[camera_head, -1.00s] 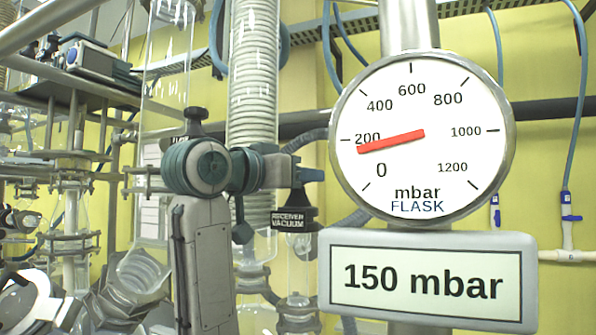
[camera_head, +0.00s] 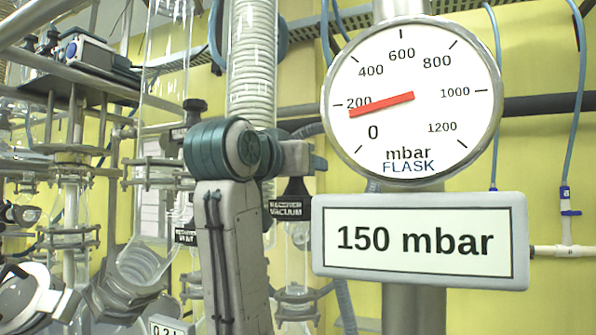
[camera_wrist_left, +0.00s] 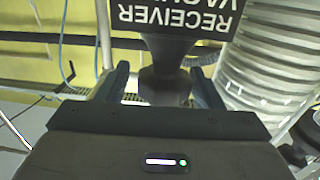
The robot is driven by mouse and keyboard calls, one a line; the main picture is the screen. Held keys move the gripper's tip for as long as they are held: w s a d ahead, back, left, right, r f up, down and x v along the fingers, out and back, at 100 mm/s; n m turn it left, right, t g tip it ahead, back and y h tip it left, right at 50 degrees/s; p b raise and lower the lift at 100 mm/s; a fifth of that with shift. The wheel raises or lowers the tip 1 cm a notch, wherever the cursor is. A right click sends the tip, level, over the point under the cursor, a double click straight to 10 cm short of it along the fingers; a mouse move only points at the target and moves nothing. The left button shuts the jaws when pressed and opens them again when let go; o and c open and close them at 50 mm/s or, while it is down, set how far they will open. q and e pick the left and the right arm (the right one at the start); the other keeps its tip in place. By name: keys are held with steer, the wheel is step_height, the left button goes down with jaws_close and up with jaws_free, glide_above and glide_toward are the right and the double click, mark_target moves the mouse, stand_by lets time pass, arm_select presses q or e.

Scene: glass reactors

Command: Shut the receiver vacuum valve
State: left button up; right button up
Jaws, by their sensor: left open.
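The receiver vacuum valve shows as a dark tapered handle (camera_head: 293,188) above its black "RECEIVER VACUUM" label (camera_head: 286,209), just left of the display. My left gripper (camera_head: 318,162) is at the top of this handle, and its body partly hides the valve. In the left wrist view the label (camera_wrist_left: 175,16) appears upside down. The dark valve handle (camera_wrist_left: 165,84) stands between the two fingers of my left gripper (camera_wrist_left: 161,82), which are open with one on each side. I cannot tell whether they touch it. My right gripper is not in view.
The round flask gauge (camera_head: 410,125) and the display (camera_head: 420,240) reading 150 mbar stand close on the right. A ribbed hose (camera_head: 252,70) runs behind my arm. Another black-labelled valve (camera_head: 186,237) and glassware (camera_head: 140,265) crowd the left.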

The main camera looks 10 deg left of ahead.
arm_select(q)
steer(key=shift+a, duration=0.2)
steer(key=shift+a, duration=0.1)
steer(key=c, duration=0.8)
steer(key=shift+o, duration=0.2)
steer(key=shift+r+m+h+p, duration=0.15)
steer(key=shift+m+h+p, duration=0.25)
steer(key=shift+h+p, duration=0.15)
steer(key=shift+m+g+h+p, duration=0.3)
steer(key=shift+m+g+h, duration=0.6)
steer(key=shift+h, duration=0.65)
steer(key=o, duration=0.8)
steer(key=shift+c, duration=0.2)
